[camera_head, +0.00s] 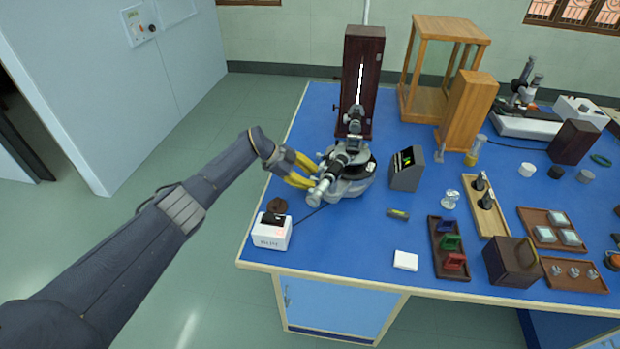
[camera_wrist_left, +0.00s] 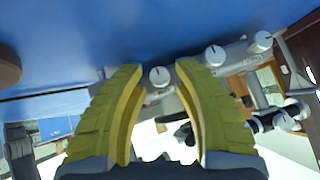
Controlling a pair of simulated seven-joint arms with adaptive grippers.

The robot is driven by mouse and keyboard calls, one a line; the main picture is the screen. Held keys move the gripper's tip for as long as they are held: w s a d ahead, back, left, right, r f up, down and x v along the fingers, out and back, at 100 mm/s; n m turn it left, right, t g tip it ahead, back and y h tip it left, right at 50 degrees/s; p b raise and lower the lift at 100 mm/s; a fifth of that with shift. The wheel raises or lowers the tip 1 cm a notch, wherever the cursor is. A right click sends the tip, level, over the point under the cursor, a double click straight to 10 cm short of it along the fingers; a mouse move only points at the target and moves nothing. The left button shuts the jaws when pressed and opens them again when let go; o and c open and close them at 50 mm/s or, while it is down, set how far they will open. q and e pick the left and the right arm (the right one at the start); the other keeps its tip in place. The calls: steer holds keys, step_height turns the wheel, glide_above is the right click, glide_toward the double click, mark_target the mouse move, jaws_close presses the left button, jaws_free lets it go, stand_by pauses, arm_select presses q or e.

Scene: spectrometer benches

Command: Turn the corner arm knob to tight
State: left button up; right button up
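The spectrometer (camera_head: 350,175) stands on the blue bench, with a telescope tube pointing toward the front left. My left gripper (camera_head: 308,174), with yellow fingers, is at its left side. In the left wrist view the gripper (camera_wrist_left: 160,72) is open, its fingertips apart. A small silvery white knob (camera_wrist_left: 160,76) shows in the gap between the fingertips; I cannot tell whether they touch it. A second knob (camera_wrist_left: 214,54) and a third knob (camera_wrist_left: 263,40) lie to the right along the instrument. No label tells which is the corner arm knob. My right gripper is not in view.
A white box (camera_head: 272,233) with a dark top stands at the front left bench corner. A dark wooden lamp housing (camera_head: 360,75) stands behind the spectrometer, and a small grey display unit (camera_head: 406,170) to its right. The bench's left edge runs beneath my left arm.

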arm_select(q)
steer(key=shift+o, duration=0.2)
jaws_close()
stand_by(0.4)
